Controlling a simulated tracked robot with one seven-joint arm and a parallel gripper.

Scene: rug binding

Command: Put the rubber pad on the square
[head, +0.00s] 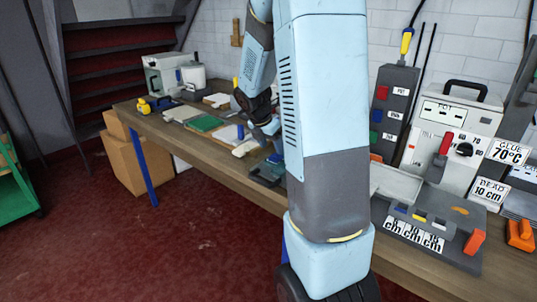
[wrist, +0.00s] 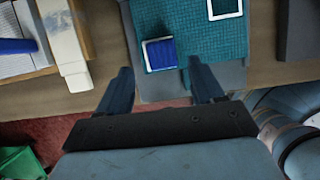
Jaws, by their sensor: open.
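A blue block-like piece (wrist: 162,53), which looks like the rubber pad, lies on a teal woven mat (wrist: 200,40) in the wrist view. A white edge shows along its left and lower sides; I cannot tell whether that is a square outline under it or part of the piece. A white square outline (wrist: 239,14) is on the mat at the upper right, partly cut off by the frame. My gripper (wrist: 160,84) is open and empty, its fingers spread wider than the blue piece, with the piece ahead between them. In the head view my arm hides much of this spot.
A pale bar (wrist: 63,45) and a tray with white sheets and a blue item (wrist: 16,46) lie left of the mat. A dark grey block (wrist: 298,30) stands right. The wooden workbench (head: 222,152) also bears machines, including a grey one with signs (head: 455,118), right.

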